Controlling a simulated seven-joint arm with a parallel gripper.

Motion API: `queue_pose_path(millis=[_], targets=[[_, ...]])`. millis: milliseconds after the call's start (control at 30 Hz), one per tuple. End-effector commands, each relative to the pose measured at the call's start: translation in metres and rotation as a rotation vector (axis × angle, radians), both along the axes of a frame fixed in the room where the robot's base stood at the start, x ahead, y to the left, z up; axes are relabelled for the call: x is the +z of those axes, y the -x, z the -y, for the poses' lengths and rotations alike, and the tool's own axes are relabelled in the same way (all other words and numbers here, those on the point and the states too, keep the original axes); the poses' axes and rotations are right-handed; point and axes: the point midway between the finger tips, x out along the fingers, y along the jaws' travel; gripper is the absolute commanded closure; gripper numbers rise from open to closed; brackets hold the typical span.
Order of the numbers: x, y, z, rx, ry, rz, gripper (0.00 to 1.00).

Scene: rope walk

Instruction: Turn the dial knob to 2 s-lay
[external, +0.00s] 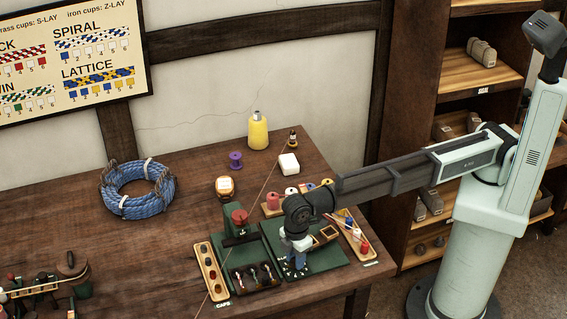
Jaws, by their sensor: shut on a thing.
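My gripper (295,258) points straight down at the front of the green machine base (335,271). It is shut on the dial knob, which is mostly hidden under the fingers and wrist. Part of the dial's marked face (288,273) shows below the gripper, with small pale marks. The marks are too small to read, so I cannot tell which setting the knob points to.
A tray of light wood with caps (211,272) lies left of the base. A dark rack with several hooks (255,276) stands left of the gripper. A tray of colored strands (362,245) lies to the right.

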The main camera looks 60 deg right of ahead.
Motion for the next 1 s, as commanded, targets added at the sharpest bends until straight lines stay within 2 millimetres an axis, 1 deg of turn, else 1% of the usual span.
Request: queue_pose_path(millis=[200,400,633,1000], targets=[[-0.001,0.0006,0.0006,0.141,0.001,-0.002,0.97],[-0.001,0.0005,0.0006,0.224,0.001,-0.002,0.97],[-0.0011,0.0006,0.0007,0.265,0.001,-0.002,0.97],[-0.0012,0.0007,0.0009,0.27,0.002,-0.002,0.97]])
